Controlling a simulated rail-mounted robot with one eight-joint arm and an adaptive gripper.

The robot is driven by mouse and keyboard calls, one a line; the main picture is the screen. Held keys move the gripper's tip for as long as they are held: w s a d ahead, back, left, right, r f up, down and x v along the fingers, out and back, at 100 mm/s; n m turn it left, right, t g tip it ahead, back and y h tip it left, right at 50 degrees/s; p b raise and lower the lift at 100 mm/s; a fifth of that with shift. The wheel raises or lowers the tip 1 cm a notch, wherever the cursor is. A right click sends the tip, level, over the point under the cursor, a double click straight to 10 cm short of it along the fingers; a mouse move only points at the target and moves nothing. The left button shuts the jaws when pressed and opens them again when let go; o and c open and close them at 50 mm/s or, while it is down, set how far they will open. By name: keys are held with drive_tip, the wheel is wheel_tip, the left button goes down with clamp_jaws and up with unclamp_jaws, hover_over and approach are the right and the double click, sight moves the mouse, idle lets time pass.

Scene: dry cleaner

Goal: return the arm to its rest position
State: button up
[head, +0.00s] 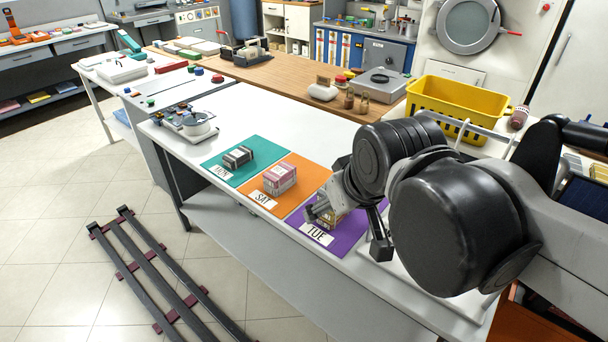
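My arm reaches in from the right in the head view. My gripper (346,230) is low over the purple TUE mat (346,242), with its two fingers spread apart. A small yellowish bundle (330,218) sits on that mat behind and beside the near finger, partly hidden by the gripper. I see no item held, and I cannot tell whether a finger touches the bundle.
A pink bundle (280,178) sits on the orange SAT mat (300,167), and a dark grey bundle (238,156) on the teal MON mat (265,149). A yellow basket (456,98) stands behind my arm. Dark rails (150,270) lie on the floor. The white table is clear behind the mats.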

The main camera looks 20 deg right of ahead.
drive_tip(key=shift+s+f+m, duration=0.7)
drive_tip(key=shift+s+f, duration=0.1)
drive_tip(key=shift+s, duration=0.25)
